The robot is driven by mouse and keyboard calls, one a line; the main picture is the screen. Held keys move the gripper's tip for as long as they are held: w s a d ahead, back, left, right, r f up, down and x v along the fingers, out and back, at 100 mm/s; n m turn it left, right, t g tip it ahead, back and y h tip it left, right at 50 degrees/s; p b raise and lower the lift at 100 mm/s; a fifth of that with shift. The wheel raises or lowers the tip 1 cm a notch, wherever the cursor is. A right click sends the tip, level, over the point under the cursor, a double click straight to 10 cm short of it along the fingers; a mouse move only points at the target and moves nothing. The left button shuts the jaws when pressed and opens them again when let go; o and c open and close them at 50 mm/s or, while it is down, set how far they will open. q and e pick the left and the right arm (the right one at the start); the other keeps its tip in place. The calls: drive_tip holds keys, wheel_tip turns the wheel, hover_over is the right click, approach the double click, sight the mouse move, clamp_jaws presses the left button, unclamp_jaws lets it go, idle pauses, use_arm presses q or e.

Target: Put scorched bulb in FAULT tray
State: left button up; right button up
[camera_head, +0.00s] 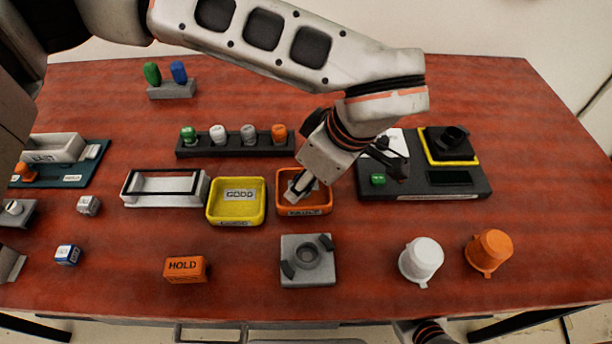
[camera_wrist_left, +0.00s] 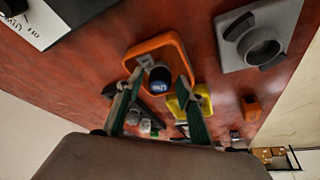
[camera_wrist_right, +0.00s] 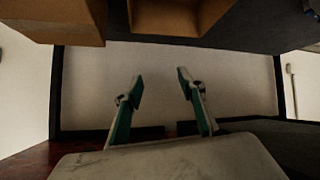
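The orange FAULT tray (camera_head: 318,208) stands mid-table, right of the yellow GOOD tray (camera_head: 237,215). My left gripper (camera_head: 299,189) reaches down into the orange tray from above. The head view mostly hides this piece. My right gripper (camera_wrist_right: 155,82) is open and empty, away from the table objects.
A grey socket block (camera_head: 307,260) stands in front of the orange tray. A rack with several coloured bulbs (camera_head: 235,143) is behind the trays. A black tester board (camera_head: 425,180), a white cup (camera_head: 421,258) and an orange cup (camera_head: 489,250) stand to the right. The orange HOLD block (camera_head: 185,269) is front left.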

use_arm(q)
drive_tip(key=p+v, duration=0.1)
drive_tip(key=v, duration=1.1)
drive_tip(key=shift+r, duration=0.2)
